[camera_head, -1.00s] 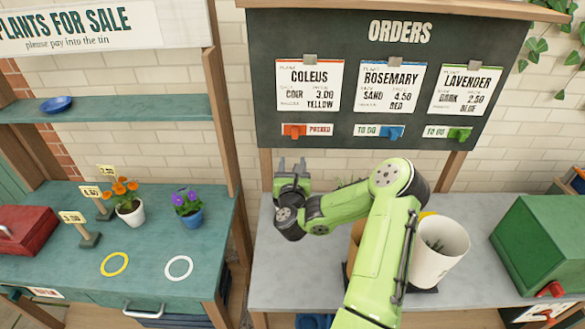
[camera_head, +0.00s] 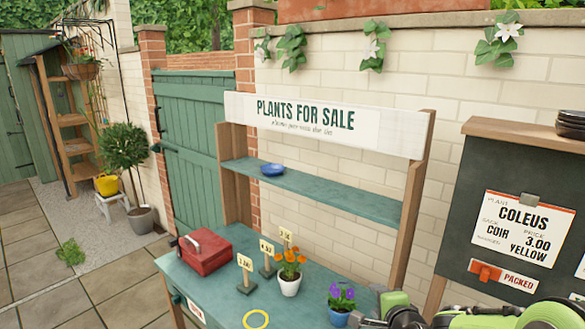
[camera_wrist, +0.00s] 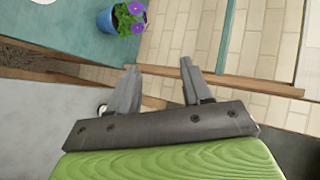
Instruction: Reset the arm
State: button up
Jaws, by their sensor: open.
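My gripper (camera_wrist: 158,88) shows in the wrist view with its two grey fingers spread apart and nothing between them. Beyond the fingers are the tiled wall and a wooden post, with a purple-flowered plant in a blue pot (camera_wrist: 122,18) up and left. In the head view only part of my green arm shows at the lower right edge, and the fingers are not clear there.
The teal sales table (camera_head: 215,290) holds a red tin (camera_head: 204,251), an orange-flowered plant (camera_head: 289,272), price signs and a yellow ring (camera_head: 256,319). The orders board (camera_head: 515,205) stands at right. Paving (camera_head: 50,270) at left is open.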

jog(key=s+a+r+n+g, duration=0.1)
jog(key=s+n, duration=0.4)
jog(key=s, duration=0.5)
jog(key=s+a+r+n+g, duration=0.2)
jog(key=s+n, duration=0.4)
jog(key=s, duration=0.4)
jog(key=s+a+r+n+g, duration=0.1)
jog(key=s+r+n+g, duration=0.2)
jog(key=s+n, duration=0.3)
jog(key=s, duration=0.4)
jog(key=shift+s+a+r+g+h+b, duration=0.2)
jog(key=shift+a+g+h+b, duration=0.1)
jog(key=shift+g+b, duration=0.1)
jog(key=shift+s, duration=0.1)
jog(key=shift+d, duration=0.1)
